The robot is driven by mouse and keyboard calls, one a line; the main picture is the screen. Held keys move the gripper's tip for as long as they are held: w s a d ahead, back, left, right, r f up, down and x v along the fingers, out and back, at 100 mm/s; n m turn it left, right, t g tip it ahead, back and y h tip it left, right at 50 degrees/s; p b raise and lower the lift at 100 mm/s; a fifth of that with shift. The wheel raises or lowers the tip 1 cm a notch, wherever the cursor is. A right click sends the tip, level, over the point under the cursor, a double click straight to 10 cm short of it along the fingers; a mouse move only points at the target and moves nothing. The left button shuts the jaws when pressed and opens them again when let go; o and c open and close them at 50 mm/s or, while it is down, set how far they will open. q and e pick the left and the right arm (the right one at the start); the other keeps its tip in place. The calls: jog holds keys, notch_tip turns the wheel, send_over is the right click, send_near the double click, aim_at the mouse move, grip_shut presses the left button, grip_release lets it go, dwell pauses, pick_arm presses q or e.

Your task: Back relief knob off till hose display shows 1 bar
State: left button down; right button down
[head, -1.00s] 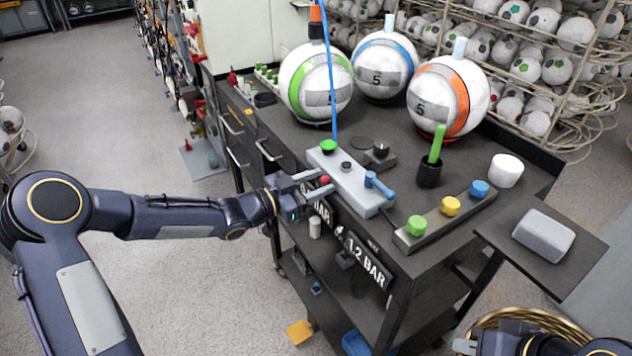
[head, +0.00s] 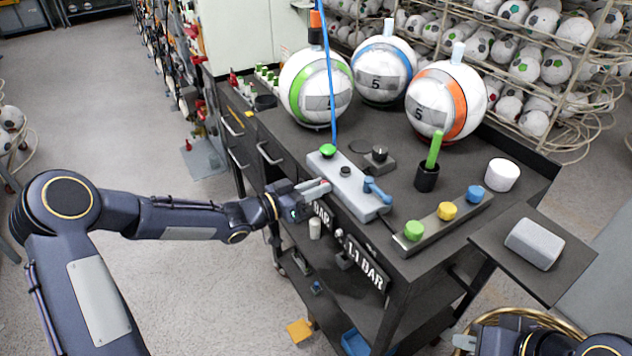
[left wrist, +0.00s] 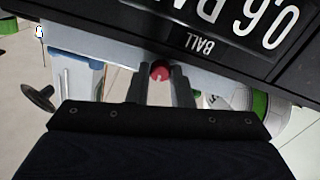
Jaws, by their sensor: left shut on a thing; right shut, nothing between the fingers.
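The red relief knob (left wrist: 160,70) is on the side of the grey press block (head: 350,190). My left gripper (head: 322,186) is shut on the knob, which shows between the two fingertips in the left wrist view and is mostly hidden in the head view. The hose display (head: 368,268) on the cart's front edge reads 1.1 BAR. The ball display (left wrist: 230,20) reads 0.6 BAR in the left wrist view, upside down. My right gripper (head: 464,342) is shut and empty at the bottom right, above a wicker basket, partly cut off by the frame.
The block carries a green button (head: 328,151) and a blue lever (head: 376,191). A strip with green, yellow and blue knobs (head: 446,211) and a green-stick cup (head: 427,178) stand to the right.

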pick_arm(q)
jog(key=c, duration=1.3)
grip_release()
jog(key=b+v, duration=0.1)
jog(key=v, duration=0.6)
jog(key=shift+s+a, duration=0.25)
jog(key=shift+a, duration=0.05)
